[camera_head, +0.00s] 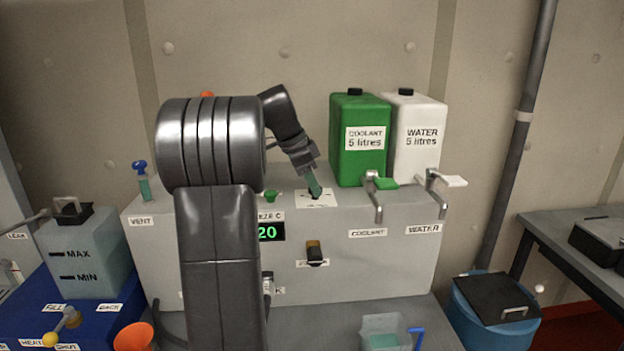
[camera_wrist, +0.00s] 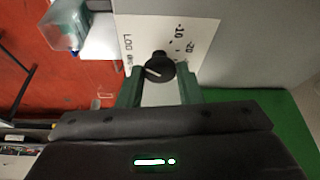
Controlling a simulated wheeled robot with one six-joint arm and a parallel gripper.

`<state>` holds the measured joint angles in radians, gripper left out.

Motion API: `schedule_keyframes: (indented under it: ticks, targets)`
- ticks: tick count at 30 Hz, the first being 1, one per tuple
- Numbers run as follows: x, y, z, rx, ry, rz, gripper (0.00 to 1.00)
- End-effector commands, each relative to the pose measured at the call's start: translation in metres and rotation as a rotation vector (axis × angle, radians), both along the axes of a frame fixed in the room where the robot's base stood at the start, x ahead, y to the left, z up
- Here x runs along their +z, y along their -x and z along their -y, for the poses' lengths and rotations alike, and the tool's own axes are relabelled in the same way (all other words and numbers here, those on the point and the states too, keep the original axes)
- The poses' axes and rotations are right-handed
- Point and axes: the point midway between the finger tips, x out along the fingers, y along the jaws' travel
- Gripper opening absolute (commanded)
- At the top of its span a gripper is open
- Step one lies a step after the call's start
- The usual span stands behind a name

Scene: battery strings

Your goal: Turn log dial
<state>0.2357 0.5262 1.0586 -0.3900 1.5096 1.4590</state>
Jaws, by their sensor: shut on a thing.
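The log dial is a small black knob (camera_wrist: 157,66) with a white pointer line, on a white card (camera_wrist: 146,32) marked LOG, -10 and -20 in the wrist view. The pointer slants toward the lower right of that view. My gripper (camera_wrist: 160,84) has its green fingers on both sides of the knob, shut on it. In the head view my gripper (camera_head: 315,188) reaches down onto the card (camera_head: 326,200) on top of the grey cabinet; its fingers mostly hide the knob there.
A green coolant canister (camera_head: 359,165) and a white water canister (camera_head: 417,160) stand close to the right of my gripper. Taps (camera_head: 378,205) hang at the cabinet's (camera_head: 400,262) front. A display (camera_head: 269,231) reads 20, partly behind my arm.

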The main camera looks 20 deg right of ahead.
Motion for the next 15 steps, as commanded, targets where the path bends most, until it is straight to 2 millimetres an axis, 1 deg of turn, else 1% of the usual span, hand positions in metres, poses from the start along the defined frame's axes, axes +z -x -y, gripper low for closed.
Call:
schedule_keyframes:
  ticks: [6,15]
  targets:
    - [0.0017,-0.0009,0.0003,-0.049,0.001,0.003,0.09]
    - [0.0015,-0.0010,0.0003,-0.058,0.001,0.003,0.09]
